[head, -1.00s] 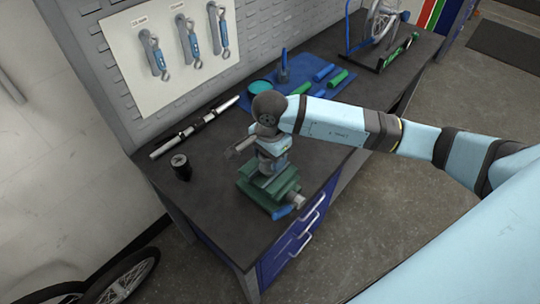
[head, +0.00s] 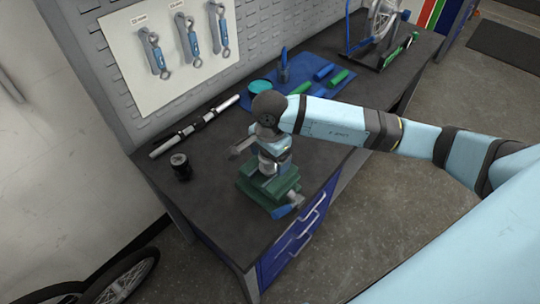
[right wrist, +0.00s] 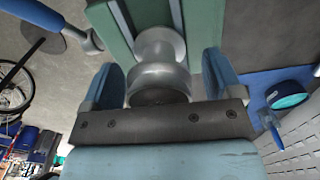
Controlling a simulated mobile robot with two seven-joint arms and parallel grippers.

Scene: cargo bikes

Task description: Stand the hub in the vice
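The silver hub (right wrist: 160,80) stands at the green vice (head: 268,188), its far end between the two green jaws (right wrist: 206,22) in the right wrist view. It also shows below my gripper in the head view (head: 267,165). My right gripper (right wrist: 168,88) is around the hub's near end, with one blue finger on each side. The fingers are apart, with a clear gap at the right finger and a narrow one at the left, so it looks open. Whether the hub touches the jaws is hard to tell. My left gripper is out of view.
A blue mat (head: 300,92) with green and blue tools is behind my arm. A wheel stand (head: 384,38) is at the far end. The vice is near the bench's front edge.

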